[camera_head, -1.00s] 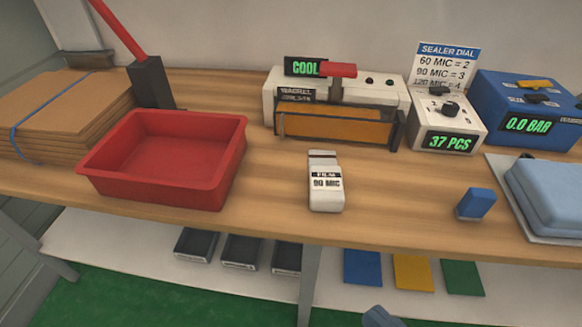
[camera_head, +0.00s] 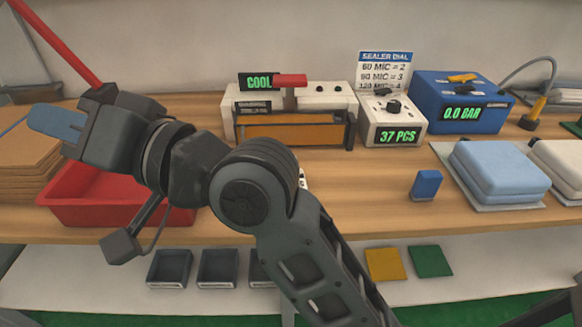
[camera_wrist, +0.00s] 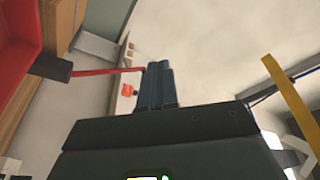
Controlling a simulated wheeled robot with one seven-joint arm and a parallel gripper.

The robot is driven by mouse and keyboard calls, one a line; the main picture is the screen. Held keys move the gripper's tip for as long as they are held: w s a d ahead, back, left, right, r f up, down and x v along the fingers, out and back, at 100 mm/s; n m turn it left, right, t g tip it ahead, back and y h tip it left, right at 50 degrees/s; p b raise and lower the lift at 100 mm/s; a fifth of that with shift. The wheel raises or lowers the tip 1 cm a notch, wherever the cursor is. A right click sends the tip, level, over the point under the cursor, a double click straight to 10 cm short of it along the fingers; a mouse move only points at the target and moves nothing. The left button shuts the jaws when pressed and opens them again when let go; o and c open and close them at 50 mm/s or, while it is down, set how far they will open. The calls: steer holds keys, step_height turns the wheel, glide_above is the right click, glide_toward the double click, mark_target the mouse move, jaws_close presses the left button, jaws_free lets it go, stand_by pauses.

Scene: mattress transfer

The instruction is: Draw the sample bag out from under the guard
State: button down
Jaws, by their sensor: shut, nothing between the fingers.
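The sealer (camera_head: 335,98) stands at the back of the bench with its display reading COOL. Its orange guard (camera_head: 290,139) spans the front. I cannot make out a sample bag under the guard. A white packet (camera_head: 302,181) in front of the sealer is almost wholly hidden behind my arm. My gripper (camera_head: 42,121) is at the far left in the head view, above the cardboard stack and the red tray, well away from the guard. Its blue-grey fingers (camera_wrist: 155,84) are shut and empty in the wrist view.
The red tray (camera_head: 70,201) and cardboard stack (camera_head: 20,170) lie at left, with a red lever (camera_head: 58,42) behind. A dial box (camera_head: 394,127), a blue pressure unit (camera_head: 455,103), a blue block (camera_head: 426,184) and blue pads (camera_head: 500,165) are at right. Bench between sealer and blue block is clear.

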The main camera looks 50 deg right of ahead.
steer(key=s+d+f+n+g+h, duration=0.3)
steer(key=d+f+n+g, duration=0.2)
steer(key=d+f+g, duration=0.75)
steer(key=s+d+f+m+g+h, duration=0.1)
steer(key=s+d+f+h, duration=0.1)
steer(key=s+d+f, duration=0.2)
steer(key=s+d+f+m+g+h, duration=0.1)
steer(key=s+d+f+h, duration=0.1)
steer(key=s+d+f, duration=0.2)
steer(key=s+d+f+m+g+h, duration=0.1)
steer(key=s+d+f, duration=0.3)
steer(key=d, duration=0.4)
steer(key=shift+s+d+g+h, duration=0.15)
steer(key=shift+s+g+h, duration=0.3)
steer(key=shift+s, duration=0.35)
steer(key=w+d, duration=0.1)
steer(key=w, duration=0.2)
steer(key=w+d+p, duration=0.1)
steer(key=w, duration=0.3)
steer(key=w+d, duration=0.1)
steer(key=w, duration=0.2)
steer(key=shift+w+p, duration=0.3)
steer(key=shift+w, duration=0.1)
steer(key=shift+w+f, duration=0.15)
steer(key=shift+w, duration=0.2)
steer(key=shift+s+f, duration=0.15)
steer(key=shift+f, duration=0.55)
